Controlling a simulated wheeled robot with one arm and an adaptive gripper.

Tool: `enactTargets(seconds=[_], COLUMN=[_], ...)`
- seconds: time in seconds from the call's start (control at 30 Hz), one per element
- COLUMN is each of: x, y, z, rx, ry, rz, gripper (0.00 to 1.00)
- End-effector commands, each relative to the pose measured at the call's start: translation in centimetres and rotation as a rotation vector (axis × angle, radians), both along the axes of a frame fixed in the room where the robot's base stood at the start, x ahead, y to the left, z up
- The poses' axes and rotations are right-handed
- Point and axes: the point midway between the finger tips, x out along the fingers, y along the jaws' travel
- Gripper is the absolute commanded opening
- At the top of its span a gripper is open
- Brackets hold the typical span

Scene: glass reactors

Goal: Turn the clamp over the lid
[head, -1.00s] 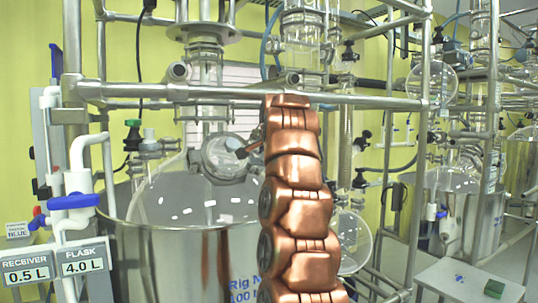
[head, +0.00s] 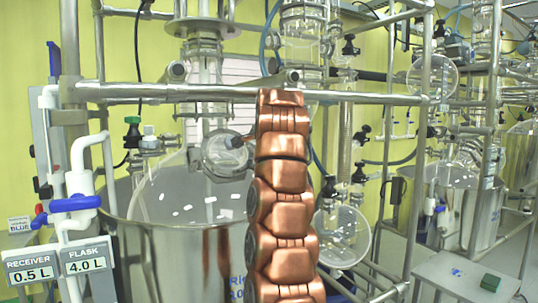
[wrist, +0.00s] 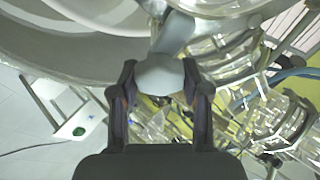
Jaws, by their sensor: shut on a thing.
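The round glass lid (head: 226,155) sits on the side of the large glass vessel (head: 160,195), with a grey rim around it. In the wrist view, my gripper (wrist: 159,68) has one finger on each side of the pale grey end of the clamp (wrist: 160,76) and is shut on it. A narrower grey arm of the clamp runs up from there towards a round glass edge at the top. In the head view, my copper arm stands just right of the lid and hides most of the gripper and the clamp.
A horizontal steel rail (head: 160,91) crosses above the lid. A steel bath (head: 170,265) surrounds the vessel's lower part. White pipes with a blue valve handle (head: 74,203) stand at left.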

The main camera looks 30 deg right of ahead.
Motion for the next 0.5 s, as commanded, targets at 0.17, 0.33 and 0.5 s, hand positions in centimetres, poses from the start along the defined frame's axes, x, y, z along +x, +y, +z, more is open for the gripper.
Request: enactTargets(seconds=[0.17, 0.33, 0.5], x=[-0.01, -0.01, -0.02], y=[-0.02, -0.02, -0.03], z=[0.02, 0.02, 0.00], rx=[0.003, 0.002, 0.002], ry=[-0.001, -0.001, 0.000], rz=[-0.002, -0.002, -0.002], gripper=[0.12, 0.12, 0.58])
